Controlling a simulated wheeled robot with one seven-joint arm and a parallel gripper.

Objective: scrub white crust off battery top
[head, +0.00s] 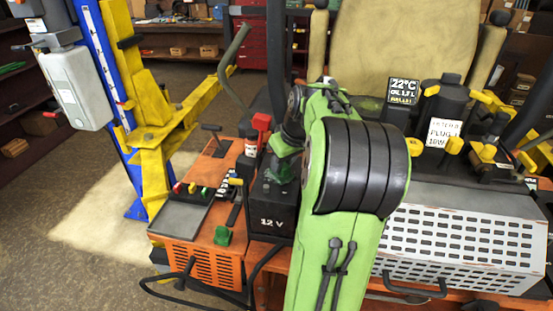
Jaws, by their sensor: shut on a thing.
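The battery (271,208) is a black box marked "12 V", standing upright left of centre beside the orange unit. My gripper (281,160) is low over the battery's top, at the end of my bent green arm. It is shut on a small dark green thing (279,174), which is at or just above the battery top. I cannot tell what it is or whether it touches. I cannot make out white crust; my gripper and arm hide much of the top.
An orange unit (200,255) with a grey tray, coloured knobs and a green clip stands left of the battery. Black cables loop in front. A yellow and blue lift post (150,175) rises further left. A white perforated cover (465,240) is at the right.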

